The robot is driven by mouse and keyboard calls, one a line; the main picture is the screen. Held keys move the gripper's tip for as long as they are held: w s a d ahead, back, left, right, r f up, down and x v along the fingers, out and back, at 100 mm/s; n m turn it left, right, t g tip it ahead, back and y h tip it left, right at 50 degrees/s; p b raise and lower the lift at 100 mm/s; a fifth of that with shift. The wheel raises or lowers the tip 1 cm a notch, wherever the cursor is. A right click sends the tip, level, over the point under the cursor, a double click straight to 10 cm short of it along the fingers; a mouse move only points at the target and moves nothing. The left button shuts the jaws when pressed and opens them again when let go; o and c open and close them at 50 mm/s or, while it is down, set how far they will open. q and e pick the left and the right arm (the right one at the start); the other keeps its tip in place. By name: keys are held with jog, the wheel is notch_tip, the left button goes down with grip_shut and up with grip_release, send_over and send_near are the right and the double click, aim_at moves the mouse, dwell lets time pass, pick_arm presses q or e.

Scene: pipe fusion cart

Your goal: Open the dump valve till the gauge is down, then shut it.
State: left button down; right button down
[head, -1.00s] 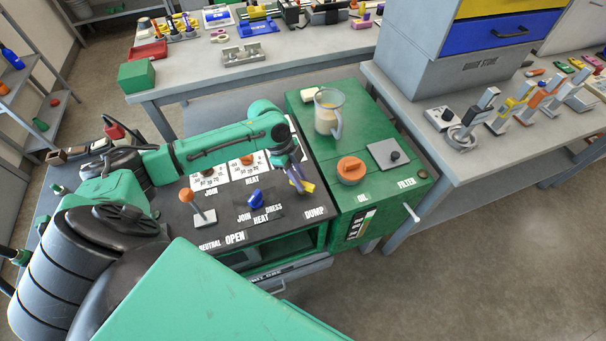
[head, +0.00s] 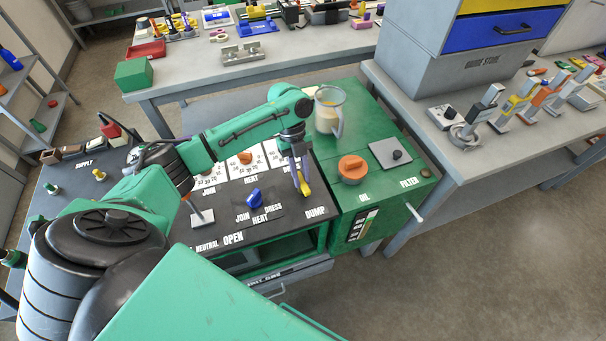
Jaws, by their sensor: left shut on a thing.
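The dump valve's yellow handle (head: 305,188) stands on the dark cart panel (head: 283,212), just behind the DUMP label. My left gripper (head: 301,182) points down at it and is shut on it. The handle now points toward the panel's front edge. White gauge plates stand at the back of the panel: one above JOIN (head: 208,181), one above HEAT (head: 240,172), and one at the right partly hidden behind my gripper. The needle readings are too small to tell. My right gripper is not in view.
A grey-stemmed lever (head: 201,214) and a blue selector knob (head: 254,196) stand left of the handle. The green oil unit (head: 336,199) at the right carries an orange cap (head: 352,168) and a clear jug (head: 328,112). Workbenches stand behind and at the right.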

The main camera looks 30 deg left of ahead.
pick_arm(q)
jog(key=shift+w+a+r, duration=0.1)
jog(key=shift+w+r, duration=0.05)
jog(key=shift+w, duration=0.1)
jog(key=c, duration=0.8)
grip_release()
jog(key=shift+o, duration=0.2)
jog(key=shift+w+f, duration=0.1)
jog(key=shift+f, duration=0.1)
jog(key=b+v, duration=0.1)
jog(key=v, duration=1.3)
jog(key=shift+w+a+r, duration=0.15)
jog(key=shift+w+r, duration=0.1)
jog(key=shift+r, duration=0.1)
